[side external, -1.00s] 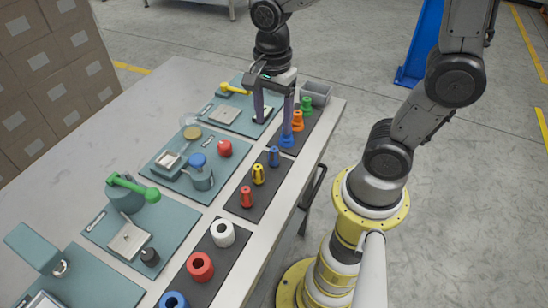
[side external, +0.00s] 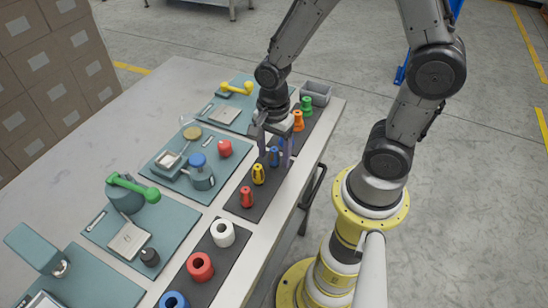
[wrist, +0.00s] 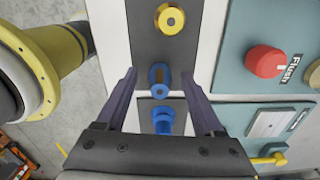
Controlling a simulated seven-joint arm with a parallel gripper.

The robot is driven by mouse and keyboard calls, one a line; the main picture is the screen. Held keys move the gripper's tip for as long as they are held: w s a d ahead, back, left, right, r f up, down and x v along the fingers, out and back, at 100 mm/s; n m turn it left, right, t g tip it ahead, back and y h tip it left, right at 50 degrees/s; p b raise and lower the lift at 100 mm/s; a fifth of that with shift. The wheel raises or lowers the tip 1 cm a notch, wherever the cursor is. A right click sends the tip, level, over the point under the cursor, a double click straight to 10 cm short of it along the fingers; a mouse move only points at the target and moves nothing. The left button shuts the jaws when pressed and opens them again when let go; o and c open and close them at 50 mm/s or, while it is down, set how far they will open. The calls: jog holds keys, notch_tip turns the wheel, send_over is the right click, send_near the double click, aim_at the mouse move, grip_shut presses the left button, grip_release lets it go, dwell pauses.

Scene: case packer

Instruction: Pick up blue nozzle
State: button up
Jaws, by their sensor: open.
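A small blue piece (side external: 274,155) stands on a dark mat beside a yellow and a red piece of similar shape. In the wrist view this blue piece (wrist: 158,77) shows upright between my fingertips, with a hole in its top. A second blue piece (wrist: 163,120) with a wider base stands on the neighbouring dark mat, partly hidden by my arm in the side view. I cannot tell which of the two is the nozzle. My gripper (side external: 273,161) is open, pointing down, with its fingers either side of the first blue piece. The fingers look apart from it.
A yellow piece (wrist: 170,18) and a red piece (side external: 246,196) stand in the same row. Orange (side external: 298,120) and green (side external: 307,104) pieces and a grey bin (side external: 317,92) are at the far end. A teal board with a red knob (wrist: 265,62) lies alongside.

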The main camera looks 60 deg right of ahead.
jog(key=shift+c, duration=0.2)
grip_shut()
dwell(0.3)
